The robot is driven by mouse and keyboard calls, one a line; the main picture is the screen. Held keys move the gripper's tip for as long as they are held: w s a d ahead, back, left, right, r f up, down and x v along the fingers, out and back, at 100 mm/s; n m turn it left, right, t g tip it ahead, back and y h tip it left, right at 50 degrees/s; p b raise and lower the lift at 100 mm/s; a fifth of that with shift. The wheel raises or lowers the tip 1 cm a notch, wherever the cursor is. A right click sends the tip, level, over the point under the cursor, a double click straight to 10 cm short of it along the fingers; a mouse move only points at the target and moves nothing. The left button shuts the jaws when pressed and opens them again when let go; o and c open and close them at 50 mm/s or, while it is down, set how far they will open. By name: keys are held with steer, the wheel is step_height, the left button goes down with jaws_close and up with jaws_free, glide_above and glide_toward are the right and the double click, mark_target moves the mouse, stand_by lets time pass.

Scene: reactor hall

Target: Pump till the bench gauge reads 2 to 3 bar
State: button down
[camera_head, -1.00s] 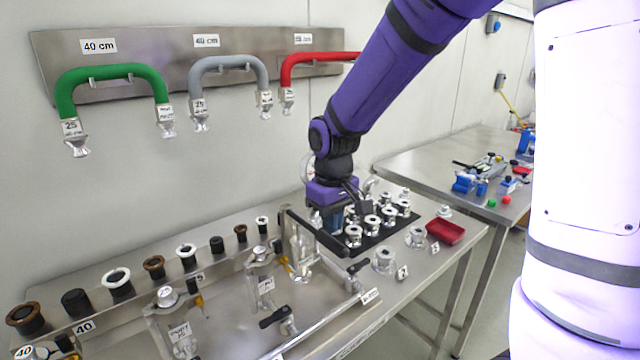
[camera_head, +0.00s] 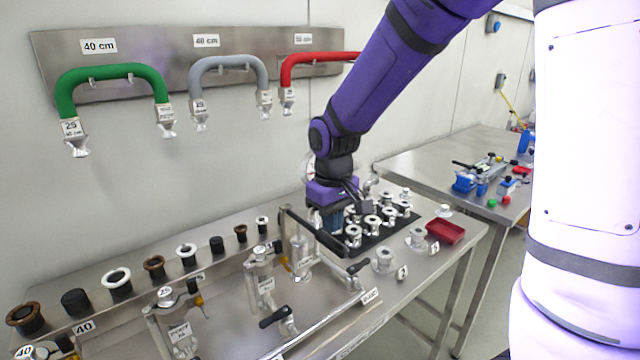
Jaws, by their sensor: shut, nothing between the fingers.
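A hand pump (camera_head: 302,252) with a metal body stands at the right part of the near bench. Its long black lever (camera_head: 318,236) slopes down to the right. My gripper (camera_head: 328,222) points down just behind the lever, shut and empty. Its fingertips are partly hidden, and I cannot tell whether they touch the lever. The pale rim of a round dial, likely the bench gauge (camera_head: 307,170), shows at the left of my wrist. My arm covers most of it, so its needle and reading are not visible.
A black tray (camera_head: 376,243) of several metal fittings lies right of my gripper, with a red tray (camera_head: 446,231) beyond. Clamped metal valves (camera_head: 262,275) stand to the left. Green (camera_head: 112,73), grey (camera_head: 228,64) and red (camera_head: 318,57) hoses hang on the wall.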

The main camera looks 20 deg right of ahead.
steer(key=shift+f, duration=0.1)
stand_by(0.3)
steer(key=shift+f, duration=3.75)
steer(key=shift+r, duration=3.15)
steer(key=shift+r, duration=0.1)
steer(key=shift+s+d+r, duration=0.1)
steer(key=shift+s+r, duration=0.05)
steer(key=shift+r, duration=0.15)
steer(key=s+d+r+m+t, duration=0.1)
steer(key=s+d+r+t, duration=0.1)
steer(key=s+r, duration=0.6)
steer(key=s+d+r+m+t, duration=0.2)
steer(key=s+d+r+t, duration=0.1)
steer(key=s+r, duration=0.6)
steer(key=s+d, duration=0.1)
steer(key=s, duration=0.2)
steer(key=shift+s+d+m, duration=0.3)
steer(key=shift+s+d, duration=0.05)
steer(key=shift+s, duration=0.05)
steer(key=shift+w+r, duration=0.1)
